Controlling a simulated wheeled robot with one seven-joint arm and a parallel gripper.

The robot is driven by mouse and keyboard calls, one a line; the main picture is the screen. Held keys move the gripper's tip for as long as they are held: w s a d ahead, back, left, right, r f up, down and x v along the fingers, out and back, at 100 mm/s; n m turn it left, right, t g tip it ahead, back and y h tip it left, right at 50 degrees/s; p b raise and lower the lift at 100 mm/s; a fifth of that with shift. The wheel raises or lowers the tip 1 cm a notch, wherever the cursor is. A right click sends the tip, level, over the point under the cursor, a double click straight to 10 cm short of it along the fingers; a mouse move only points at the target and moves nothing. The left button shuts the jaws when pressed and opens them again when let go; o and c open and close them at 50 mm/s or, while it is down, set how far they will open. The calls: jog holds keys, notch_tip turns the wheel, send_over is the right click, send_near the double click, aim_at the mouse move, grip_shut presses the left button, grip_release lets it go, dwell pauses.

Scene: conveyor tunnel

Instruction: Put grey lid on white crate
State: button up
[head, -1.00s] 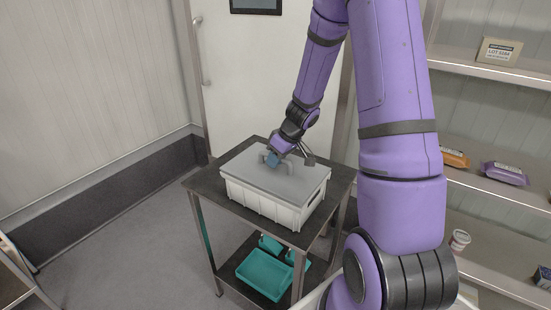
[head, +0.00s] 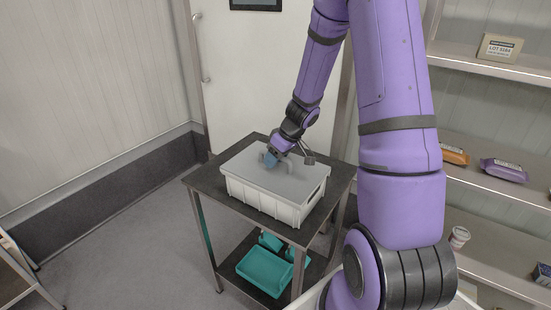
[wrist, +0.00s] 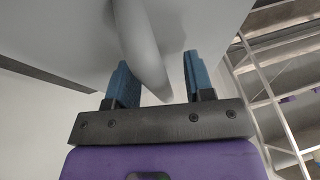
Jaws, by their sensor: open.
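The white crate (head: 262,202) stands on the dark top of a small metal table. The grey lid (head: 268,185) lies over the crate's top and looks seated along the rim that I can see; its far side is partly hidden by my gripper. My gripper (head: 272,158) is at the lid's raised handle (head: 290,163). In the wrist view my gripper (wrist: 157,80) is open, with its two blue fingers on either side of the curved grey handle (wrist: 142,45), apart from it as far as I can see.
The table (head: 205,180) has a lower shelf with teal trays (head: 265,270). Shelves with packets (head: 503,170) and a cup (head: 459,237) stand at the right. A door with a handle is behind the table.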

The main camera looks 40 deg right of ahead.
jog(key=v, duration=1.1)
jog(key=shift+a, duration=0.1)
dwell(0.7)
jog(key=s+a+r+m+h, duration=0.1)
jog(key=s+a+r, duration=0.7)
jog(key=s, duration=0.3)
jog(key=s+a+r+m+t+h, duration=0.1)
jog(key=s+a+r+m+h, duration=0.1)
jog(key=s+a+r, duration=0.6)
jog(key=s+r, duration=0.3)
jog(key=shift+s+r+t+h, duration=0.2)
jog(key=shift+s+t+h, duration=0.05)
jog(key=shift+t+h, duration=0.05)
jog(key=shift+a, duration=0.1)
